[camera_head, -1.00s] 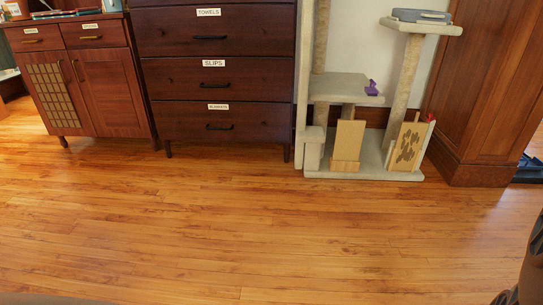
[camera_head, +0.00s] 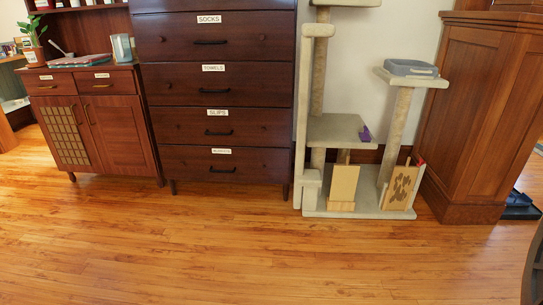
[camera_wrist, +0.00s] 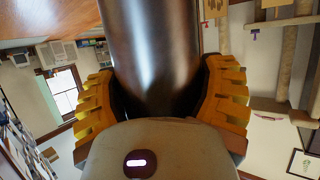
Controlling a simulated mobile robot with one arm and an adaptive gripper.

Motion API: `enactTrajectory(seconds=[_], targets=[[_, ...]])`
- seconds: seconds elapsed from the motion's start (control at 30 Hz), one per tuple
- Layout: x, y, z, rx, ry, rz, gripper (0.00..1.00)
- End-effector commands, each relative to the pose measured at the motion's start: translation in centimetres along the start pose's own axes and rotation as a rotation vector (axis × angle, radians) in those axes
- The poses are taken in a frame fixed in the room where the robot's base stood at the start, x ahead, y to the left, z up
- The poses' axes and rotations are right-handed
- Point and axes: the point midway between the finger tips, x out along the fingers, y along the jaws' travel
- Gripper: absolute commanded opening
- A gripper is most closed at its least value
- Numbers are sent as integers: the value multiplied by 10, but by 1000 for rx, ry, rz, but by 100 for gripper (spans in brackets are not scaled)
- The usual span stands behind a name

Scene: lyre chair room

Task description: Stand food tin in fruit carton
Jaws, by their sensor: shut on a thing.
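In the wrist view my gripper (camera_wrist: 161,98) has its two yellow ridged fingers closed on the sides of a dark, glossy cylinder, which I take to be the food tin (camera_wrist: 155,45). The tin fills the middle of the view between the fingers. Its far end runs out of the top of the picture, and no label shows. My gripper and the tin are not seen in the head view. I cannot make out a fruit carton in either view.
A dark chest of drawers (camera_head: 213,97) stands ahead, with a cabinet (camera_head: 122,140) to its left. A cat tree (camera_head: 340,130) with two upright boards near its base stands to the right, beside a wooden pillar (camera_head: 475,120). The floor (camera_head: 250,250) in front is clear.

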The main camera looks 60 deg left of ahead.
Motion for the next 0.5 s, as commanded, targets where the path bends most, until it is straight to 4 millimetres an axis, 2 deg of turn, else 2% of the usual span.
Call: enactTrajectory(seconds=[0.03, 0.5], targets=[[-9, 1, -37, 2, 8, 10, 38], [-64, 37, -222, 89, 9, 204, 38]])
